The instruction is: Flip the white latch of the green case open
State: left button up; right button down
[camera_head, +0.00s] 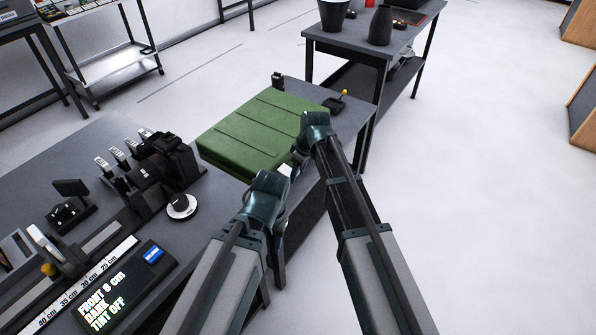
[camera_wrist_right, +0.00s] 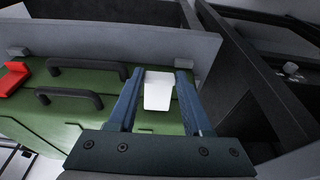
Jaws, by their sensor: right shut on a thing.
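The green case (camera_head: 255,132) lies on the dark table, its ribbed lid facing up. The white latch (camera_head: 285,170) shows as a small pale patch at the case's near right side, partly hidden by my arm. In the right wrist view the white latch (camera_wrist_right: 158,92) stands between the two blue fingers of my right gripper (camera_wrist_right: 156,85), against the green case side (camera_wrist_right: 80,98). The right gripper is shut on the latch.
Two black handles (camera_wrist_right: 88,68) and a red part (camera_wrist_right: 14,78) are on the case's side. A white-topped dial (camera_head: 181,206) and a display box (camera_head: 125,287) are at left. Open floor lies to the right.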

dwell(0.3)
jog(key=shift+c, duration=1.6)
grip_release()
jog(key=shift+r, duration=0.1)
jog(key=p+v, duration=1.3)
jog(key=shift+r, duration=0.35)
jog(key=shift+s+d, duration=0.1)
